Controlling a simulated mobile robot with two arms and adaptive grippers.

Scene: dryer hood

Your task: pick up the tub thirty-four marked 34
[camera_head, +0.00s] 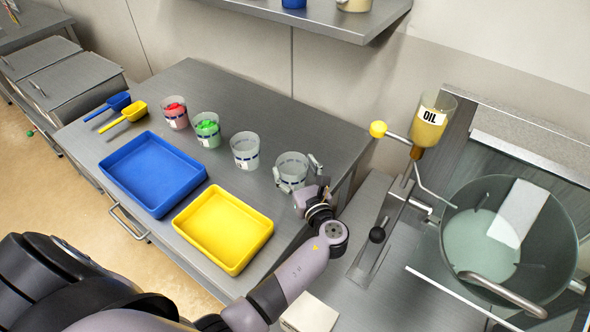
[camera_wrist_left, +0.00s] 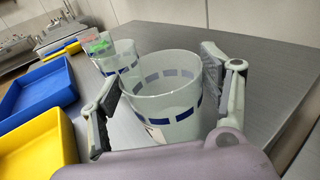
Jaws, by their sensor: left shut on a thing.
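A clear tub with a blue dashed band (camera_head: 291,172) stands at the right end of the row of tubs on the metal table. It also shows in the left wrist view (camera_wrist_left: 165,100), upright between the fingers. Its number cannot be read in either view. My left gripper (camera_head: 298,172) is shut on this tub, with one finger pad on each side of it; it fills the lower part of the left wrist view (camera_wrist_left: 160,95). The tub looks empty. I cannot tell whether it is clear of the table. My right gripper is not in view.
Other tubs stand to the left: a clear one (camera_head: 245,150), one with green contents (camera_head: 207,130) and one with red (camera_head: 174,112). A blue tray (camera_head: 152,188) and a yellow tray (camera_head: 223,255) lie in front. An oil dispenser (camera_head: 431,125) and a large bowl (camera_head: 510,240) are right.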

